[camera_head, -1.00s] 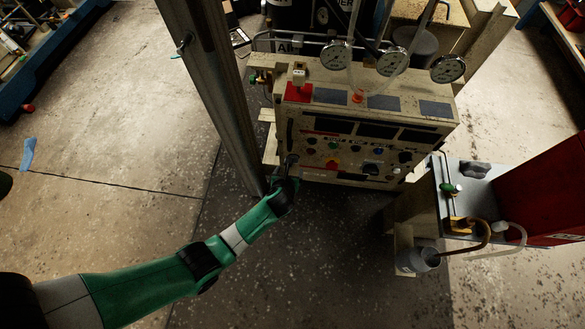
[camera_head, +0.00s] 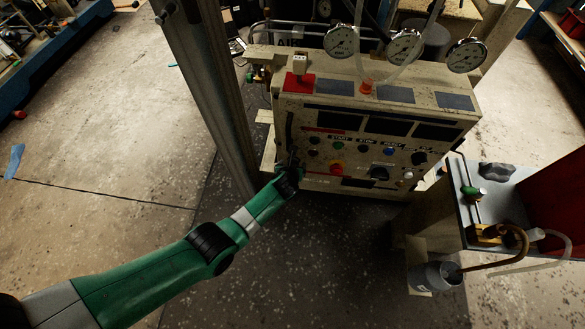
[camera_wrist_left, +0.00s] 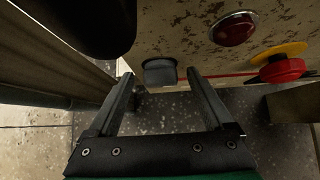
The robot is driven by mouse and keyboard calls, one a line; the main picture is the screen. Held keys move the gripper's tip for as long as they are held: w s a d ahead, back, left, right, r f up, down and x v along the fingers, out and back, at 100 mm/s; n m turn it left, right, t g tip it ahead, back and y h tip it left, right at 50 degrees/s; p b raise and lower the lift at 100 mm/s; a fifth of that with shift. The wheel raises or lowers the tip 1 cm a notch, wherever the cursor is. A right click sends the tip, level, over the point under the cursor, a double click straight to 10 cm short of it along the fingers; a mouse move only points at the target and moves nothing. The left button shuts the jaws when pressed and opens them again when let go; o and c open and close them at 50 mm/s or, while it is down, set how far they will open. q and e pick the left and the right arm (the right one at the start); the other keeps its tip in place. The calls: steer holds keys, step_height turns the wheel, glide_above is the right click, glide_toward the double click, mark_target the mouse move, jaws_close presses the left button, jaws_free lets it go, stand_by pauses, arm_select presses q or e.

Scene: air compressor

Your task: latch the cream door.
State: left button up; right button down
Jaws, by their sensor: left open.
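The cream front panel (camera_head: 350,150) with its buttons and dark displays faces me in the head view; I take it to be the door. A dark upright handle (camera_head: 290,132) runs along its left edge. My left gripper (camera_head: 291,168) is at the panel's lower left, by the handle's lower end. In the left wrist view the gripper (camera_wrist_left: 160,84) is open, with a small grey block (camera_wrist_left: 160,71) on the cream surface between or just beyond its fingertips. I cannot tell if they touch. A large black rounded part (camera_wrist_left: 100,25) is close at upper left. My right gripper is not in view.
A metal post (camera_head: 208,90) stands close left of the panel and my gripper. A red emergency button (camera_wrist_left: 282,69) with a yellow collar is to the right. Gauges (camera_head: 404,46) stand above. The floor in front is clear.

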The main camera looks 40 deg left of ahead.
arm_select(q)
jaws_close()
steer(key=shift+s+a+f+n+t+h, duration=0.1)
steer(key=shift+s+a+n+t+h, duration=0.05)
steer(key=shift+n+t+h, duration=0.45)
steer(key=shift+s+a+f+n+t+h, duration=0.1)
steer(key=shift+a+n+t+h, duration=0.1)
steer(key=shift+n+t+h, duration=0.35)
steer(key=shift+s+a+f+n+t+h, duration=0.15)
steer(key=shift+n+t+h, duration=0.2)
steer(key=shift+t+h, duration=0.45)
steer(key=shift+r, duration=0.15)
jaws_free()
